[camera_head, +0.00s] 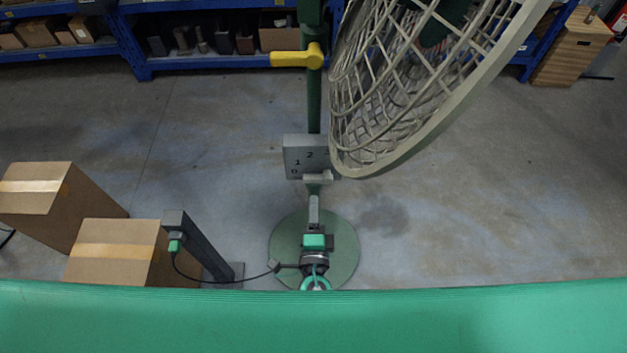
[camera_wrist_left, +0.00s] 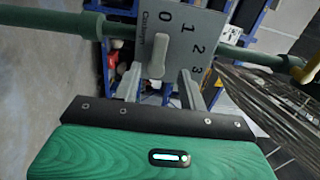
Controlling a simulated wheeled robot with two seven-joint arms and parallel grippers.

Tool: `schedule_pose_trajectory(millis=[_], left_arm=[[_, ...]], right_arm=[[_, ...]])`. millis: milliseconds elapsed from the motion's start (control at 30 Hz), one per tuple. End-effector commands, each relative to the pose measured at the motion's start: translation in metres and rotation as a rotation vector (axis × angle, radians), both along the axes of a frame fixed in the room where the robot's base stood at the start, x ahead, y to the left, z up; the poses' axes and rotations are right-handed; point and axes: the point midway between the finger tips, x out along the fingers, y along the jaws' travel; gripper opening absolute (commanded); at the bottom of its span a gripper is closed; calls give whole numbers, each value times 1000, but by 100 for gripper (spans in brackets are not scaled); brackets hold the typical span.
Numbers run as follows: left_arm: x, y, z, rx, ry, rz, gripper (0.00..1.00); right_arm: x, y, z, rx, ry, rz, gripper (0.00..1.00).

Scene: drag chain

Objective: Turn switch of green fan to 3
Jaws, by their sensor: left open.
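The green fan has a green pole (camera_head: 314,100), a large grey wire cage (camera_head: 400,90) and a round green base (camera_head: 285,250). Its grey switch box (camera_head: 300,150) is on the pole. In the left wrist view the switch box (camera_wrist_left: 200,25) shows 0, 1, 2 and 3, and the pale knob (camera_wrist_left: 157,55) lines up roughly with 0. My left gripper (camera_head: 318,180) is at the front of the box, in front of the knob. In the left wrist view its open fingers (camera_wrist_left: 160,85) lie on either side of the knob; I cannot tell whether they touch it. My right gripper is not in view.
A yellow handle (camera_head: 296,58) sticks out from the pole above the box. The cage hangs close on the right. Cardboard boxes (camera_head: 110,245) and a dark post (camera_head: 200,245) with a cable stand at left. Blue shelves (camera_head: 140,45) line the back. Floor at right is clear.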

Motion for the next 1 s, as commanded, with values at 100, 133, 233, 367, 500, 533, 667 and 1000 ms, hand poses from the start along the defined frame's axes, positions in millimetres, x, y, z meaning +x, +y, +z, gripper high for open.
schedule_pose_trajectory(millis=[100,133,233,367,500,533,667,1000], left_arm=[[28,0,3,3,-2,2,42],[33,0,3,3,-2,1,42],[51,0,2,2,0,0,42],[69,0,1,2,0,0,42],[78,0,0,1,2,0,42],[79,0,-1,1,2,0,42],[81,0,-1,1,3,0,42],[81,0,-1,1,3,0,6]], right_arm=[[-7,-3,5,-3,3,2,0],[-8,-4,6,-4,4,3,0],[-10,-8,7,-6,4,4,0],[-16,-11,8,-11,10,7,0],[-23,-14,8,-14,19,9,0],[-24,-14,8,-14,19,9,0],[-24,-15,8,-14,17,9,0],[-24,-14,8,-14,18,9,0]])
